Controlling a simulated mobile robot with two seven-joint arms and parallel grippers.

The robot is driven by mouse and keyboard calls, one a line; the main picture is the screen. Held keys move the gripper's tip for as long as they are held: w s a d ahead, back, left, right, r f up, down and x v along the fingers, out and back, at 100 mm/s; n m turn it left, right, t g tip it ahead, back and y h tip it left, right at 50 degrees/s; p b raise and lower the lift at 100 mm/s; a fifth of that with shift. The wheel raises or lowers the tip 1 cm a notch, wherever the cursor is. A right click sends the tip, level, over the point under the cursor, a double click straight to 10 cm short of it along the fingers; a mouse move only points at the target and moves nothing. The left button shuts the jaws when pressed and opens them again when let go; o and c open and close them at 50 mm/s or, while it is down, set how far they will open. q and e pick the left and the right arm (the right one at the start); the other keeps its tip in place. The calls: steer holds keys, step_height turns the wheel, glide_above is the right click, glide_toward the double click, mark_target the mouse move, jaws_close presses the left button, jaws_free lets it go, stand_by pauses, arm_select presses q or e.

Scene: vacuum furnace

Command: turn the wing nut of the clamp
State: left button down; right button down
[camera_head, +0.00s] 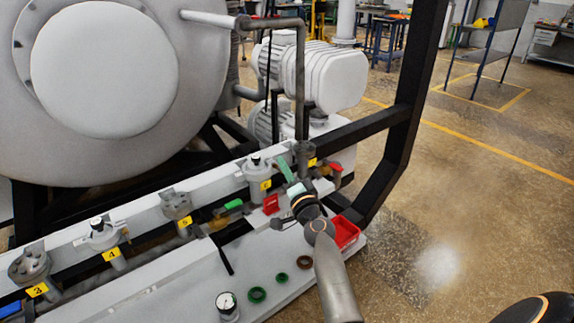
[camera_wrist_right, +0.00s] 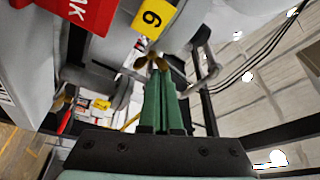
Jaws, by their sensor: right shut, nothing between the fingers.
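In the right wrist view, a small brass-coloured wing nut (camera_wrist_right: 150,61) sits just ahead of my right gripper's fingertips. It is under the yellow label 6 (camera_wrist_right: 153,18), at the grey fittings. My right gripper (camera_wrist_right: 159,72) is shut with its green fingers together and empty. The tips overlap the wing nut in this picture; I cannot tell whether they touch it. In the head view, my right gripper (camera_head: 282,163) reaches in among the valves by label 6 (camera_head: 266,185). The wing nut and clamp are too small or hidden to make out there. My left gripper is out of view.
A grey pipe bench carries several numbered valves, such as those at label 5 (camera_head: 185,222) and label 4 (camera_head: 111,254). A black frame post (camera_head: 407,110) stands to the right.

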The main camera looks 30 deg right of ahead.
arm_select(q)
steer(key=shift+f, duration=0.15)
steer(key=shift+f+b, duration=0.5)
steer(key=shift+b, duration=0.15)
arm_select(e)
steer(key=shift+n, duration=0.4)
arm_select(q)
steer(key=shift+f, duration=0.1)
